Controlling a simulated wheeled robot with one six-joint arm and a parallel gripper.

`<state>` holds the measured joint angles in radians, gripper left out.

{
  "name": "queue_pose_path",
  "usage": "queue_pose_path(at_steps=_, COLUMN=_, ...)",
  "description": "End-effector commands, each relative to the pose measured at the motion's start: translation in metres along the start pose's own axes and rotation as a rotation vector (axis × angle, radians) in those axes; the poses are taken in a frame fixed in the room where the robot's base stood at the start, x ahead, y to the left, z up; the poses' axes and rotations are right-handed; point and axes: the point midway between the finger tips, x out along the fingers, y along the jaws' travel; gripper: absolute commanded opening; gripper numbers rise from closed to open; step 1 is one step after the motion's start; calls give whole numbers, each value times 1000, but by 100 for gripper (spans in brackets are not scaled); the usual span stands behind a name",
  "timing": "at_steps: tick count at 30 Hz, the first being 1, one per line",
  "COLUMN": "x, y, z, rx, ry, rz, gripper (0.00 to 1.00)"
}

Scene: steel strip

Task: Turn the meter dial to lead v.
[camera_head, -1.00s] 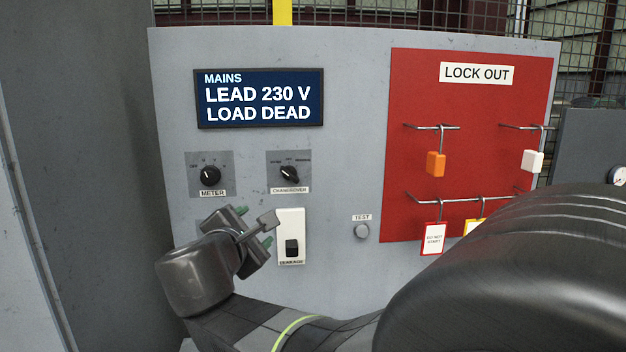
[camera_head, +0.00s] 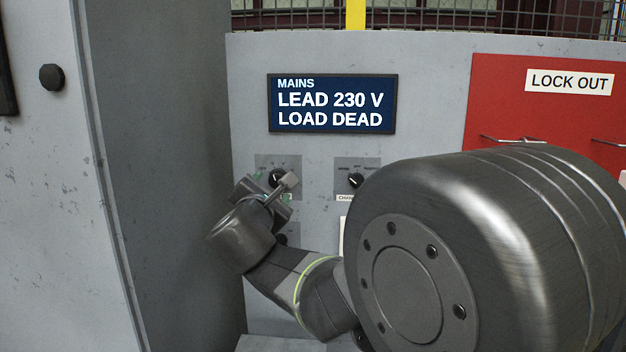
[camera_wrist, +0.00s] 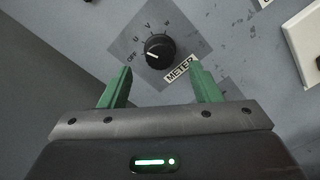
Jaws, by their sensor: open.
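The meter dial (camera_wrist: 159,51) is a round black knob on a grey square plate, with the label METER (camera_wrist: 180,69) beside it. In the wrist view its white mark points toward OFF; other letters are spaced around the knob. In the head view the dial (camera_head: 276,178) is partly covered by my gripper (camera_head: 266,190). My gripper (camera_wrist: 160,70) is open, its two green fingers apart and empty. In the wrist view the dial lies just beyond the fingertips, roughly centred between them. I see no contact.
The screen (camera_head: 331,103) reads MAINS, LEAD 230 V, LOAD DEAD. The changeover knob (camera_head: 355,181) sits right of the meter. A white switch plate (camera_wrist: 303,45) shows at the wrist view's right. A red lock-out board (camera_head: 497,100) is farther right. A grey cabinet wall stands left.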

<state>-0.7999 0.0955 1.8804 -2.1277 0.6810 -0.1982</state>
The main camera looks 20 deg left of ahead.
Motion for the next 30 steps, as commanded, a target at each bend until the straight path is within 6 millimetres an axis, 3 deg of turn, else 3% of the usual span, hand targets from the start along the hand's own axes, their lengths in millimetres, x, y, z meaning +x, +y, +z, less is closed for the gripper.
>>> queue_pose_path(at_steps=3, x=23, y=0, z=1, rx=-2, ry=-1, rz=-3, gripper=57)
queue_pose_path(at_steps=9, x=44, y=0, z=1, rx=-1, ry=-1, rz=-1, gripper=57)
queue_pose_path(at_steps=21, x=51, y=0, z=0, rx=1, ry=0, rz=0, gripper=57)
queue_pose_path(at_steps=28, x=51, y=0, z=0, rx=0, ry=0, rz=0, gripper=14)
queue_pose_path(at_steps=30, x=51, y=0, z=0, rx=0, ry=0, rz=0, gripper=13)
